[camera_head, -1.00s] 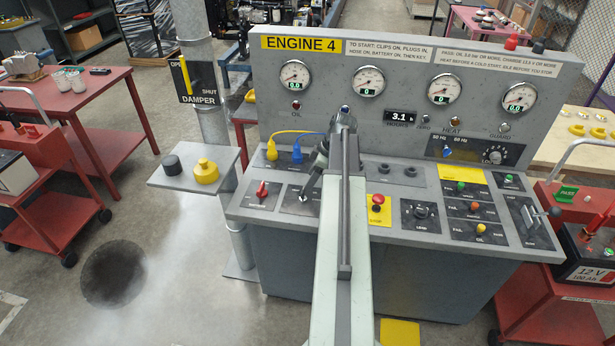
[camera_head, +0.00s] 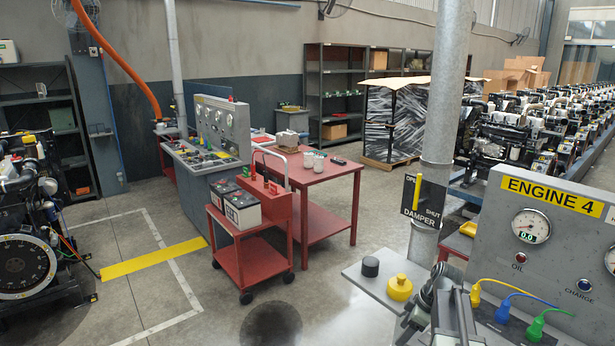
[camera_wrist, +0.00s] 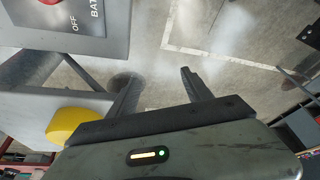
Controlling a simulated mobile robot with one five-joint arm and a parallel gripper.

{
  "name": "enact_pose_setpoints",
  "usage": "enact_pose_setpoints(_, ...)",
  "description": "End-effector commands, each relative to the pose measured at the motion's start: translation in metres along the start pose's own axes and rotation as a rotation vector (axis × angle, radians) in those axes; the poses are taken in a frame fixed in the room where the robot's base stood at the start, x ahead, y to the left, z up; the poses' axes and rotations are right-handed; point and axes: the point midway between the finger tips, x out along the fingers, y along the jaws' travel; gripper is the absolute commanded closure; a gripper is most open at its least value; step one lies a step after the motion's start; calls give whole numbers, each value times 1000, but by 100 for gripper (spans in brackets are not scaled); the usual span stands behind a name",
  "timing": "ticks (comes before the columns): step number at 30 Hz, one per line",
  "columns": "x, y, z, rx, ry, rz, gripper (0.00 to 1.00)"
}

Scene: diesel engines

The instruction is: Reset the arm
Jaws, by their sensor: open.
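My gripper (camera_wrist: 160,76) shows in the wrist view with its two dark fingers spread apart and nothing between them. Its tips point over the concrete floor, beside the console edge. In the head view my arm is at the bottom right, in front of the ENGINE 4 panel (camera_head: 502,228); its fingers are too small to judge there. A yellow knob (camera_head: 399,287) and a black knob (camera_head: 370,266) stand on the grey side shelf (camera_head: 359,281), left of my arm. A yellow round part (camera_wrist: 75,126) shows left of the gripper in the wrist view.
Yellow, blue and green plugs are in the console; the green plug (camera_head: 535,325) is nearest its edge. A damper post (camera_head: 442,110) rises behind the shelf. A red trolley (camera_head: 250,258) with batteries and a red table (camera_head: 335,178) stand left. Floor between is clear.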

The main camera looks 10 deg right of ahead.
Motion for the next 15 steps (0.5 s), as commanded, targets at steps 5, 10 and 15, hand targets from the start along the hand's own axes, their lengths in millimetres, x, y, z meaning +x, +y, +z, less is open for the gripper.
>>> enact_pose_setpoints(5,49,-82,-94,6,-95,-50,42)
enact_pose_setpoints(10,74,-151,-134,177,-199,-29,42)
enact_pose_setpoints(15,74,-179,-127,483,-274,55,42)
